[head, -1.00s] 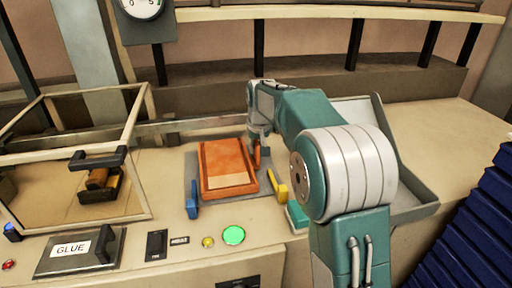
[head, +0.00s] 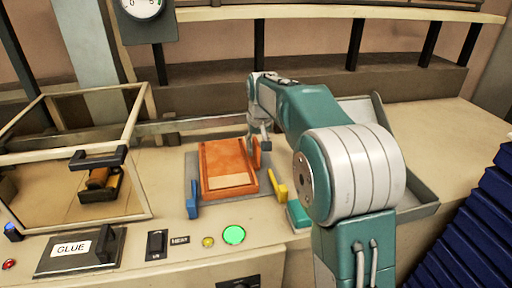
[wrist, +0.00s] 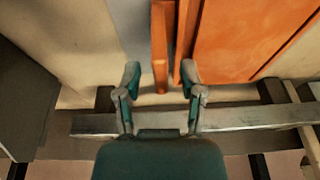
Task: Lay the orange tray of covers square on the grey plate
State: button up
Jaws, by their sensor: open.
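The orange tray (head: 222,162) lies over the grey plate (head: 192,168), with a pale sheet of covers showing in its near part. In the head view it looks roughly lined up with the plate; I cannot tell whether it is exactly square. An upright orange handle (head: 255,155) stands at its right side. My gripper (head: 260,142) is above the far right of the tray. In the wrist view my gripper (wrist: 161,76) is open, its fingers apart on either side of the line of the orange handle (wrist: 160,45). The tray (wrist: 240,35) fills the upper right there.
A blue stop (head: 192,200) and a yellow stop (head: 278,187) flank the plate's near end. A clear-sided box (head: 75,160) stands left, and a grey bin (head: 415,200) right, behind my arm. A GLUE box (head: 75,252) and a lit green button (head: 234,235) are in front.

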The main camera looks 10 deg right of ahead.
jog(key=v, duration=1)
jog(key=s+t, duration=0.1)
jog(key=s, duration=1.7)
jog(key=s+f, duration=0.4)
jog(key=s, duration=0.3)
jog(key=s+f+t, duration=0.1)
jog(key=s+f, duration=0.3)
jog(key=s, duration=0.4)
jog(key=shift+f, duration=0.25)
